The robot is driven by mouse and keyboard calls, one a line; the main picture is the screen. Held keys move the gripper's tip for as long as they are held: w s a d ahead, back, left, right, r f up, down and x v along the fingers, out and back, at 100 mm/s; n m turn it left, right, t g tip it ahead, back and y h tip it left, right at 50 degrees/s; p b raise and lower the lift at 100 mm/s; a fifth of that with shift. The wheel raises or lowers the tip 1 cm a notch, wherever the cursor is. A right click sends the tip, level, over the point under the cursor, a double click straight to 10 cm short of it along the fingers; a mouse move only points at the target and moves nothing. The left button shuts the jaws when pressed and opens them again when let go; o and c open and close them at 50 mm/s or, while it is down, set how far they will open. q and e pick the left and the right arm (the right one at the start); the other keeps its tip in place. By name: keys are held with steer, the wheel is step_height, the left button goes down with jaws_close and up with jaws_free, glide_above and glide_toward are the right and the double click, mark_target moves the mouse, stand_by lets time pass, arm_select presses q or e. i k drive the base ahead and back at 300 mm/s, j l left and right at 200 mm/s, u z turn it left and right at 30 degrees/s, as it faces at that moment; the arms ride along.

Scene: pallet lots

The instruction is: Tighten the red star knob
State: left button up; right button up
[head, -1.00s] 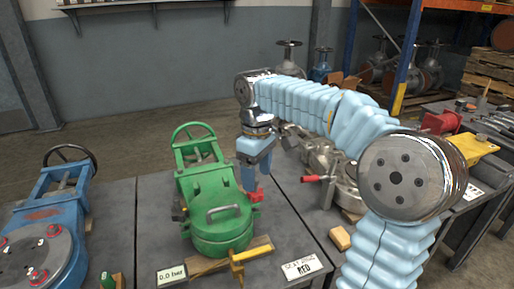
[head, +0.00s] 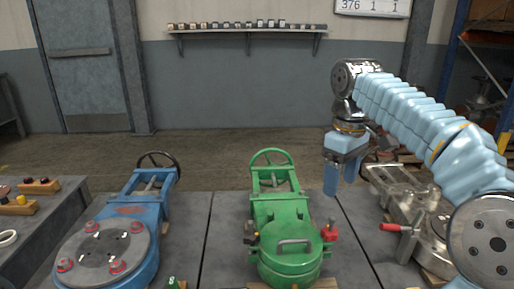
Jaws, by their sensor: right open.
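My left gripper is not in view.
At left stands a blue valve (head: 139,213) with several red knobs on its round flange. A side bench (head: 38,228) holds small parts. The floor behind is clear.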

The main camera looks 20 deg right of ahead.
mark_target(332, 236)
steer(key=k+j, duration=0.25)
steer(key=k, duration=0.25)
steer(key=k+j, duration=0.2)
steer(key=k, duration=0.25)
